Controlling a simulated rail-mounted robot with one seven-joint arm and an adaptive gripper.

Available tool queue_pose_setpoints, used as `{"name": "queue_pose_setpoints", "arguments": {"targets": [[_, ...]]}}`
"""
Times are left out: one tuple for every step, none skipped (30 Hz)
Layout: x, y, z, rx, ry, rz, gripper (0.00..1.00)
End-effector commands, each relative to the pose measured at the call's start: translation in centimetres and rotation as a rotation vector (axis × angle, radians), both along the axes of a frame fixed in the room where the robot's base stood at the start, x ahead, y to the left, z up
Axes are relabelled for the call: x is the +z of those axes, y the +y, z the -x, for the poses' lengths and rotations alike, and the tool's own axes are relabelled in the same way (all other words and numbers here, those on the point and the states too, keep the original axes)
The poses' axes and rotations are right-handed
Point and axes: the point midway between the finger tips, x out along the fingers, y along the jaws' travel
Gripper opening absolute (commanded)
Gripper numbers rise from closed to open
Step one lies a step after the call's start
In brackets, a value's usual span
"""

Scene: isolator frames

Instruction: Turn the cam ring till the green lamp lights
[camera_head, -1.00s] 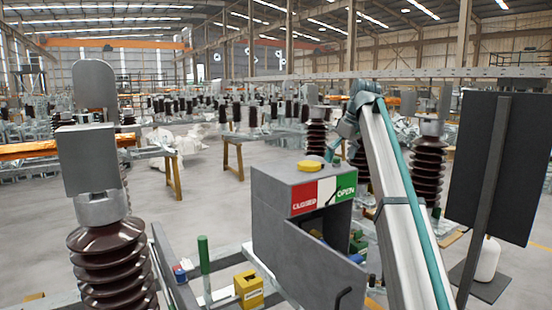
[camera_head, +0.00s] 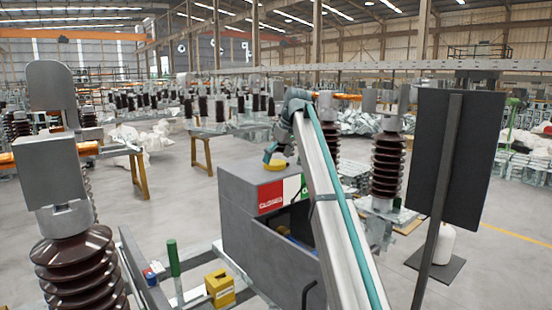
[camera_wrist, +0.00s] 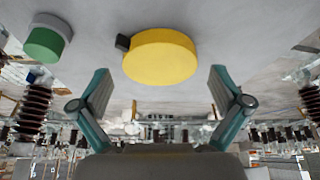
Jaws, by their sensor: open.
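A yellow disc (camera_head: 275,163) with a dark side tab, possibly the cam ring, sits on top of a grey box (camera_head: 240,215). It also shows in the wrist view (camera_wrist: 160,55), ahead of my gripper (camera_wrist: 160,85). My gripper is open and empty. Its two teal fingers stand left and right of the disc in that view, with a gap on each side. A green round piece (camera_wrist: 44,45) with a grey collar shows at upper left there. I cannot tell whether it is the lamp, and it looks dull. In the head view my gripper (camera_head: 280,150) is small and close to the disc.
The box carries a red CLOSED label (camera_head: 270,197) and a green label, partly hidden by my arm. A brown ribbed insulator (camera_head: 75,265) stands at left. A yellow block (camera_head: 220,288) and green post (camera_head: 173,258) stand before the box. A dark panel (camera_head: 450,150) stands at right.

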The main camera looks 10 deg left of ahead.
Motion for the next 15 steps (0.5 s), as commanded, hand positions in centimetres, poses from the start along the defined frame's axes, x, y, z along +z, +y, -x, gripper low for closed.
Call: {"name": "queue_pose_setpoints", "arguments": {"targets": [[-0.3,0.11,-0.02,0.0,0.001,0.001,1.0],[-0.46,0.16,-0.05,0.0,0.001,0.001,1.0],[-0.64,0.21,-0.1,0.0,0.001,0.001,1.0],[-0.73,0.24,-0.13,0.0,0.001,0.001,1.0],[-0.81,0.26,-0.15,0.0,0.001,0.001,1.0],[-0.87,0.29,-0.18,0.0,0.0,0.0,1.0],[-0.89,0.28,-0.18,0.0,0.0,0.0,1.0],[-0.91,0.28,-0.2,0.0,0.0,0.0,1.0],[-0.9,0.29,-0.2,0.0,0.0,0.0,1.0],[-0.91,0.28,-0.2,0.0,0.0,0.0,1.0],[-0.89,0.28,-0.21,0.0,0.0,0.0,1.0],[-0.89,0.28,-0.21,0.0,0.0,0.0,1.0],[-0.89,0.28,-0.21,0.0,0.0,0.0,0.98],[-0.89,0.28,-0.2,0.0,0.0,0.0,0.93],[-0.89,0.28,-0.2,0.0,0.0,0.0,0.87]]}}
